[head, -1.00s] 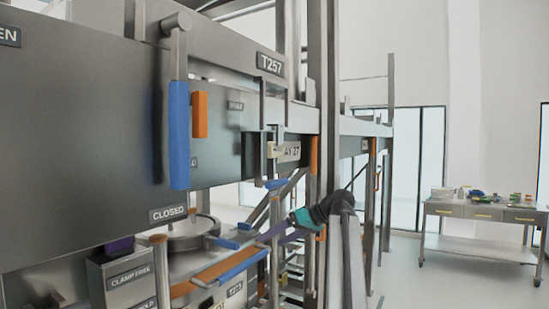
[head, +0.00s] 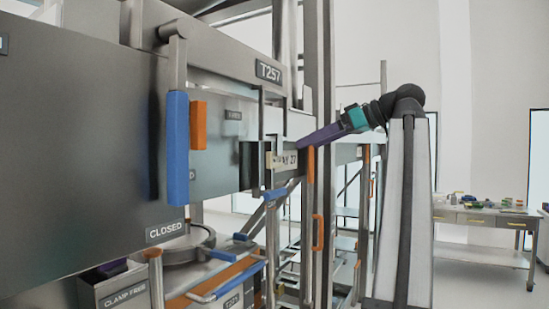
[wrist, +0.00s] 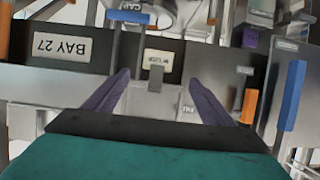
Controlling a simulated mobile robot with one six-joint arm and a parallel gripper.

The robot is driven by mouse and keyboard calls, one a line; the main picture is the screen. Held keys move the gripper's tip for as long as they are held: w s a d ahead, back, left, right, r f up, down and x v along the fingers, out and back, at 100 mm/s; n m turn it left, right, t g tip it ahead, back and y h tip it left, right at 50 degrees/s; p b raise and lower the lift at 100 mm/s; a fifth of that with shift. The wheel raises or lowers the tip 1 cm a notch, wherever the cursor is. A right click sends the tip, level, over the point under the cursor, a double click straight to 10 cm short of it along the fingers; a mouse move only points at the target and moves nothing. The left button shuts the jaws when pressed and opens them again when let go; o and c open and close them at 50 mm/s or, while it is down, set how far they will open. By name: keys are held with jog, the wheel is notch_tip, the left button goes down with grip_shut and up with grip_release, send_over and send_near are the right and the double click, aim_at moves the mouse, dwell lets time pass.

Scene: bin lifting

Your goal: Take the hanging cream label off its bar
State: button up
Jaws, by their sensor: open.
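A small cream label (wrist: 158,60) with dark print shows in the wrist view, ahead of my fingertips and roughly centred between them. A grey bracket (wrist: 157,77) overlaps its lower part; I cannot tell how it hangs on its bar. In the head view a narrow cream piece (head: 269,160) beside the BAY 27 plate seems to be the same label, seen nearly edge-on. My gripper (wrist: 160,77) is open, with purple fingers apart and nothing held. In the head view my gripper (head: 303,145) reaches leftward, close to the plate and label; the remaining gap is unclear.
The BAY 27 plate (wrist: 62,46) is left of the label. An orange handle (wrist: 248,106) and a blue handle (wrist: 291,95) stand to the right. In the head view an upright steel post (head: 314,60) rises near my fingers. A bench (head: 485,218) stands far right.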

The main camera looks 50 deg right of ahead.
aim_at(277, 159)
dwell(0.4)
jog(key=p+x, duration=0.1)
jog(key=x, duration=0.7)
jog(key=shift+w+d+f, duration=0.1)
jog(key=shift+w+f, duration=0.05)
jog(key=shift+w, duration=0.1)
jog(key=shift+p+x, duration=1.2)
jog(key=shift+x, duration=1.4)
jog(key=shift+d+f, duration=0.1)
jog(key=c, duration=1.1)
